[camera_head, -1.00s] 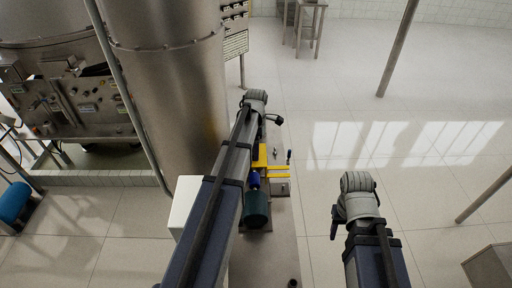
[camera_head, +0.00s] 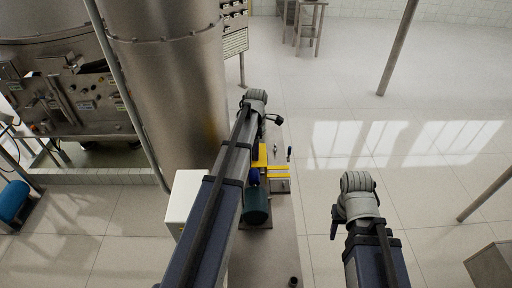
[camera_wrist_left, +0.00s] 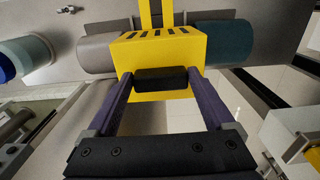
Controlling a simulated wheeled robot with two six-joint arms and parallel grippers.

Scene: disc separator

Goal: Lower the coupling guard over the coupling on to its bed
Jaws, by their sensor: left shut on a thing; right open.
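The yellow coupling guard (camera_wrist_left: 160,50) has slots across its top and a black handle (camera_wrist_left: 160,79). My left gripper (camera_wrist_left: 163,84) is shut on this handle. In the left wrist view the guard is between a grey cylinder (camera_wrist_left: 97,52) and a dark teal motor (camera_wrist_left: 222,42). It hides the coupling, and I cannot tell whether it touches the bed (camera_wrist_left: 270,14). In the head view the guard (camera_head: 262,157) shows partly beside my left arm, with a blue part (camera_head: 253,175) near it. My right gripper (camera_head: 334,229) is open and empty, well to the right.
Two yellow bars (camera_wrist_left: 156,12) run from the guard across the bed. A white box (camera_head: 185,197) stands left of my left arm. A large steel column (camera_head: 175,95) rises behind it. The floor on the right is clear around a post (camera_head: 398,50).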

